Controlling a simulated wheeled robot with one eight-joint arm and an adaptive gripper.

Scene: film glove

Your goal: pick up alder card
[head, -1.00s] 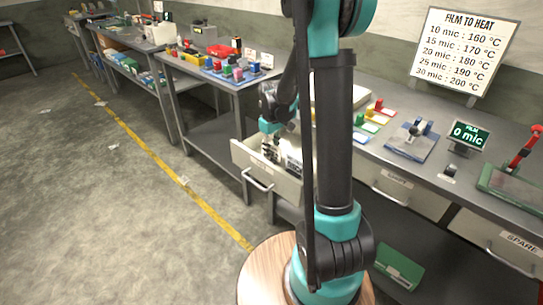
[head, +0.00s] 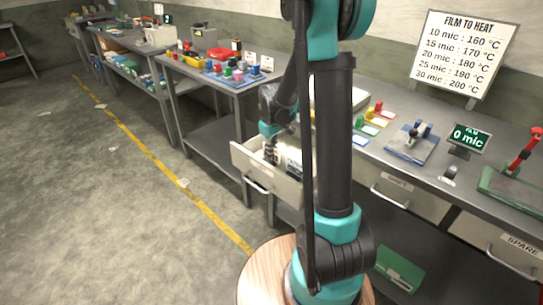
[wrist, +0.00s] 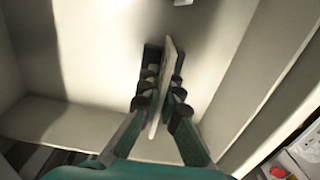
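My gripper (wrist: 162,75) points down inside an open drawer (head: 262,182), left of my arm column in the head view. In the wrist view its two dark fingers are close together around a thin pale card (wrist: 166,75), seen nearly edge-on and slightly tilted. The fingers appear to be shut on it. No writing on the card can be read, so I cannot tell whether it is the alder card. In the head view the gripper (head: 271,152) is partly sunk behind the drawer front, and the card cannot be made out there.
The drawer's pale walls (wrist: 255,75) stand close around the gripper. A small light piece (wrist: 183,2) shows at the wrist view's top edge. The bench above holds coloured cards (head: 370,129), a blue-based device (head: 410,142) and a display (head: 468,136). Open floor lies left.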

